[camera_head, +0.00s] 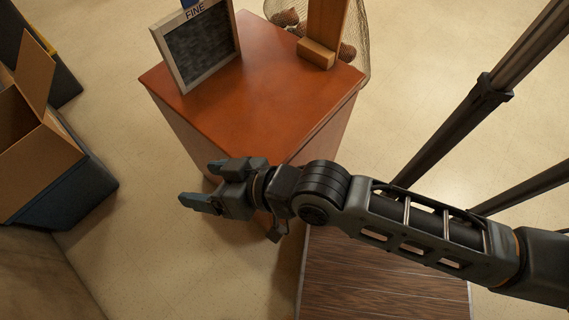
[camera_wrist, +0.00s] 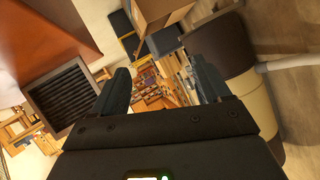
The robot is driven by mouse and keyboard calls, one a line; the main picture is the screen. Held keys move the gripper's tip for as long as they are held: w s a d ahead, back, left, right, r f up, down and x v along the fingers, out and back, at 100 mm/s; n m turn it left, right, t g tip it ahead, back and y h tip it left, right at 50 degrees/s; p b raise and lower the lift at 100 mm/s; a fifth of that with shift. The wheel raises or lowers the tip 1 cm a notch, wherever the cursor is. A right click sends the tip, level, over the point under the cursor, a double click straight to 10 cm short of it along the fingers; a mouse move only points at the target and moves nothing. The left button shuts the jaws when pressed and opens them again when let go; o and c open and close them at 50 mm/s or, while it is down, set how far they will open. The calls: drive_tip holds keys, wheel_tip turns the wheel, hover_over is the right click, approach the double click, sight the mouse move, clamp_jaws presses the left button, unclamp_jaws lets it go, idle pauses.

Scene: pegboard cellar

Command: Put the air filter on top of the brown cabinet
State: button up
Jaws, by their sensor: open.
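The air filter (camera_head: 199,47) is a framed panel with a dark grey face and a light rim marked "FINE". It stands upright on the left part of the brown cabinet's (camera_head: 262,95) orange-brown top. In the wrist view the filter (camera_wrist: 62,96) shows at the left, beside the cabinet top (camera_wrist: 40,30). My gripper (camera_head: 203,184) is open and empty, in front of the cabinet's near left side and apart from the filter. Its two fingers also show in the wrist view (camera_wrist: 162,86), with nothing between them. The filter's back is hidden.
A wooden post with a block (camera_head: 317,53) stands at the cabinet top's back right, by a net bag (camera_head: 357,30) of brown things. An open cardboard box (camera_head: 35,150) sits in a blue bin (camera_head: 85,190) at left. A dark wood surface (camera_head: 385,285) lies below my arm. Dark poles (camera_head: 450,125) stand right.

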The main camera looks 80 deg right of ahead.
drive_tip(key=s+r+n+t, duration=0.1)
drive_tip(key=s+r, duration=0.3)
drive_tip(key=s, duration=0.4)
drive_tip(key=s+r+n+y, duration=0.1)
drive_tip(key=s+r+n, duration=0.3)
drive_tip(key=s, duration=0.4)
drive_tip(key=shift+s+d+r+t, duration=0.3)
drive_tip(key=shift+r+t, duration=0.05)
drive_tip(key=shift+t, duration=0.05)
